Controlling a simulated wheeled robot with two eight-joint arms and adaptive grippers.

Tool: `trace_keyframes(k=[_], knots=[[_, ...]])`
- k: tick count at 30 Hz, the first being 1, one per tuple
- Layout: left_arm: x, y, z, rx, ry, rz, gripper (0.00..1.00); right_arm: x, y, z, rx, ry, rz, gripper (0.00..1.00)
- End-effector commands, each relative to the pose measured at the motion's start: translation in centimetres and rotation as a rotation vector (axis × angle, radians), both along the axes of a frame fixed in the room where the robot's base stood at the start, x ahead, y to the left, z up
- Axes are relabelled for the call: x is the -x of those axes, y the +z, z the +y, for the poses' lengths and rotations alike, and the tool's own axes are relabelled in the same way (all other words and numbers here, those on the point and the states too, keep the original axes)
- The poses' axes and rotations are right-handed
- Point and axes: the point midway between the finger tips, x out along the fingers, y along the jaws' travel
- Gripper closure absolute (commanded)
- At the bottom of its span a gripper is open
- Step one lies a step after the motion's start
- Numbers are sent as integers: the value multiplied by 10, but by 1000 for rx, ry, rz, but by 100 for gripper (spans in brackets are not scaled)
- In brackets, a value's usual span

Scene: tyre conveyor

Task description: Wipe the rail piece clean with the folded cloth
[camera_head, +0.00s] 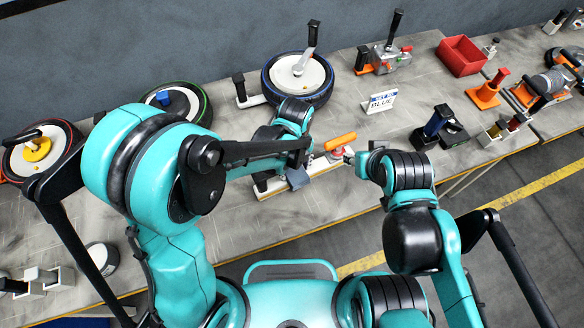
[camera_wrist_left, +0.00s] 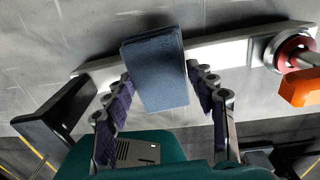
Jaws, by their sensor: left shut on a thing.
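The folded cloth (camera_wrist_left: 155,75) is a blue-grey block held between the two fingers of my left gripper (camera_wrist_left: 163,92). The rail piece (camera_wrist_left: 222,56) is a pale bar that runs behind and under the cloth. I cannot tell whether the cloth presses on it. In the head view the cloth (camera_head: 299,180) shows at the rail's (camera_head: 268,189) front side, below my left gripper (camera_head: 292,165), partly hidden by my arm. A red clamp with an orange handle (camera_head: 340,142) stands at the rail's right end. My right gripper (camera_head: 356,160) is close to that clamp; its fingers are too small to judge.
A black block (camera_wrist_left: 50,110) is at the rail's left end. Behind are wheels, one blue-rimmed (camera_head: 299,77), and a small sign (camera_head: 381,102). Bare grey tabletop lies left of the rail.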

Motion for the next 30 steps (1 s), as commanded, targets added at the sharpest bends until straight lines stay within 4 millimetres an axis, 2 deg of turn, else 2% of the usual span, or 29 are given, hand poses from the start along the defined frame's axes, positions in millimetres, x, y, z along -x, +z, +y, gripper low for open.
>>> trace_keyframes(k=[23,30], knots=[[-9,0,-21,1,-1,0,79,0,-7,0,0,0,0,60],[-8,0,-17,0,1,0,79,0,-8,0,0,0,0,60]])
